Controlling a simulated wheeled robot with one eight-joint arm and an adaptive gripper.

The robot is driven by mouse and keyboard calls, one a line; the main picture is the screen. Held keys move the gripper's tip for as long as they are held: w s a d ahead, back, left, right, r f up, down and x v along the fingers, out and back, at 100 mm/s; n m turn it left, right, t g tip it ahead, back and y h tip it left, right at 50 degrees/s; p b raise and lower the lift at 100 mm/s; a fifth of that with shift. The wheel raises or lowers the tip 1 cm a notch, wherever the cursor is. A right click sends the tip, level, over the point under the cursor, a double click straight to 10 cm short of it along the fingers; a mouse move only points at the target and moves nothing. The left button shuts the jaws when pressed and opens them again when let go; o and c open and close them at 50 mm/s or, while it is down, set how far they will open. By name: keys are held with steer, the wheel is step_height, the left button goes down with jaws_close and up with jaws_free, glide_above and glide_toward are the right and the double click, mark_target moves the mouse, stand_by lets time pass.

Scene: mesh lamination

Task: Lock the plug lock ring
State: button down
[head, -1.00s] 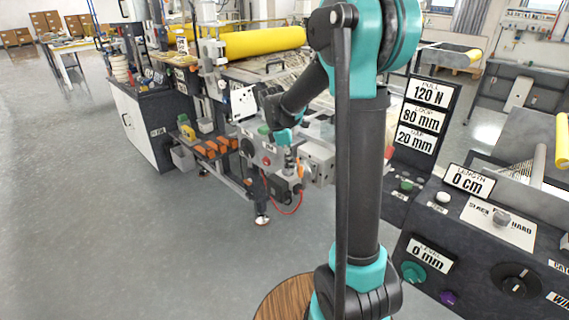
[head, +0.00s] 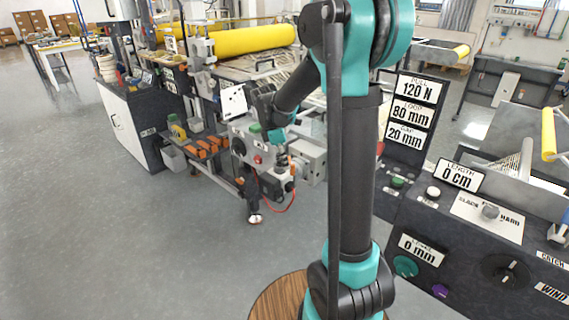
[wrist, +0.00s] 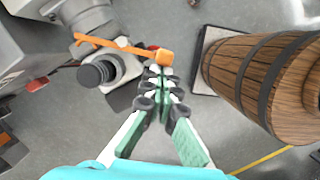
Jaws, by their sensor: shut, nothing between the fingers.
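My gripper (wrist: 162,82) is shut and empty, its green and black fingers together in the wrist view. A black ribbed round part (wrist: 97,75), which may be the plug's lock ring, sits in a grey housing to the left of the fingers. An orange lever (wrist: 110,43) runs above it and ends in an orange block (wrist: 164,57) just beyond the fingertips. I cannot tell whether the tips touch that block. In the head view my gripper (head: 283,160) is small beside the grey machine box (head: 248,143), and the ring cannot be made out.
A red cable (head: 290,202) hangs below the machine box. A wooden barrel-like body (wrist: 265,85) fills the right of the wrist view. A control console (head: 450,250) with knobs stands at the right in the head view. Grey floor (head: 130,240) is clear at the left.

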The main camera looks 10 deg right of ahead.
steer(key=shift+d, duration=0.1)
steer(key=n, duration=0.1)
steer(key=d+n, duration=0.1)
steer(key=n, duration=0.1)
steer(key=s+d+n+t, duration=0.1)
steer(key=n, duration=0.1)
steer(key=shift+s+d, duration=0.1)
steer(key=shift+d, duration=0.65)
steer(key=shift+a, duration=0.1)
steer(key=shift+w+a, duration=0.5)
steer(key=shift+w, duration=0.05)
steer(key=shift+a, duration=0.1)
